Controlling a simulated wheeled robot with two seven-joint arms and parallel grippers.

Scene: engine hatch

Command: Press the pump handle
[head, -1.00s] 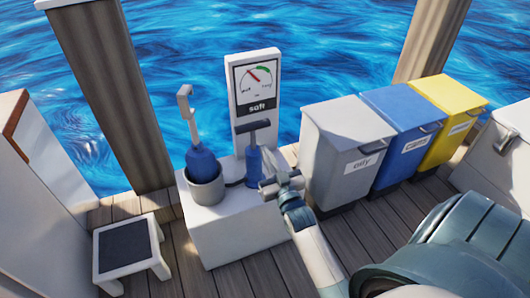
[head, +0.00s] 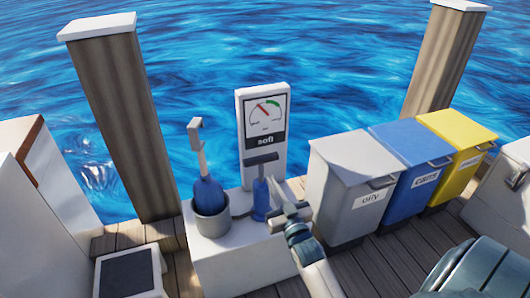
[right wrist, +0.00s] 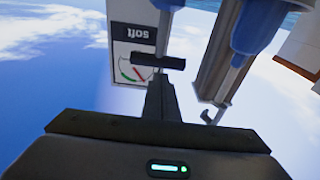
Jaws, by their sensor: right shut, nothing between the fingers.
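The pump (head: 261,200) has a blue body and a black T-shaped handle (head: 261,160). It stands upright on a white block (head: 235,262), in front of the gauge sign (head: 264,125). My right gripper (head: 284,212) is shut and empty, just right of the pump and lower in the picture than the handle. In the upside-down right wrist view, the black handle (right wrist: 158,62) on its thin rod lies just beyond the shut fingertips (right wrist: 158,78). I cannot tell whether they touch. The gauge needle points up and left. My left gripper is out of view.
A grey bucket (head: 212,226) holding a blue object with a hooked metal rod stands left of the pump. Grey (head: 352,195), blue (head: 405,150) and yellow (head: 462,140) bins stand to the right. A step stool (head: 128,272) is at lower left. Water lies behind.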

